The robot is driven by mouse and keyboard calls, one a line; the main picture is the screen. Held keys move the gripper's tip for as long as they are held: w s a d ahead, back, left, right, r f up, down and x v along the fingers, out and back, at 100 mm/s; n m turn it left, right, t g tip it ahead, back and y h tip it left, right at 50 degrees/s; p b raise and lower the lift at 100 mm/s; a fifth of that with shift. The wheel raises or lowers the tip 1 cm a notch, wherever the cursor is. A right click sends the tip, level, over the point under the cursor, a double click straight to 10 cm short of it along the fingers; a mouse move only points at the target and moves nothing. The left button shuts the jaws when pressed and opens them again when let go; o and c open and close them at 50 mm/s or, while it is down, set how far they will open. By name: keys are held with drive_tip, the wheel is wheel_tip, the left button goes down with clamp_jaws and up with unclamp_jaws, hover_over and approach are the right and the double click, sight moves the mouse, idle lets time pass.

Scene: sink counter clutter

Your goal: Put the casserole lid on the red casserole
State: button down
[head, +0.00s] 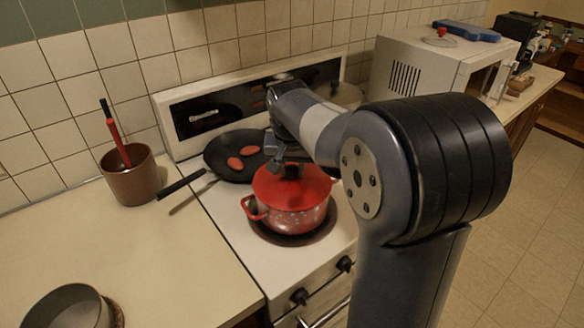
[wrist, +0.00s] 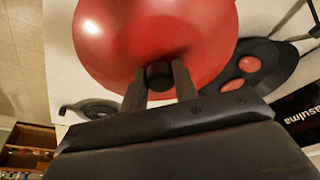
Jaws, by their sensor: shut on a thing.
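The red casserole (head: 290,218) with a speckled side and red handle stands on the front burner of the white stove. The casserole lid (head: 312,184), plain red and domed, is level over its mouth. I cannot tell whether its rim touches the casserole all round. My gripper (head: 291,166) is shut on the lid's dark knob, partly hidden by my arm. In the wrist view, the fingers (wrist: 160,82) pinch the black knob from both sides, and the red lid (wrist: 120,40) fills the top and hides the casserole.
A black frying pan (head: 217,158) with red oval pieces sits behind left, its handle over the counter. A brown crock (head: 131,180) with utensils and a grey pot (head: 68,308) stand on the left counter. A white microwave (head: 430,72) carries a glass lid (head: 440,42) and blue item.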

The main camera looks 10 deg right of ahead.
drive_tip(key=c, duration=1)
unclamp_jaws()
drive_tip(key=shift+f, duration=0.1)
drive_tip(key=shift+c, duration=0.2)
drive_tip(key=v, duration=1)
drive_tip(key=shift+r, duration=0.4)
drive_tip(key=x, duration=1)
drive_tip(key=shift+f, duration=0.35)
drive_tip(key=shift+r, duration=0.2)
drive_tip(key=shift+r, duration=0.1)
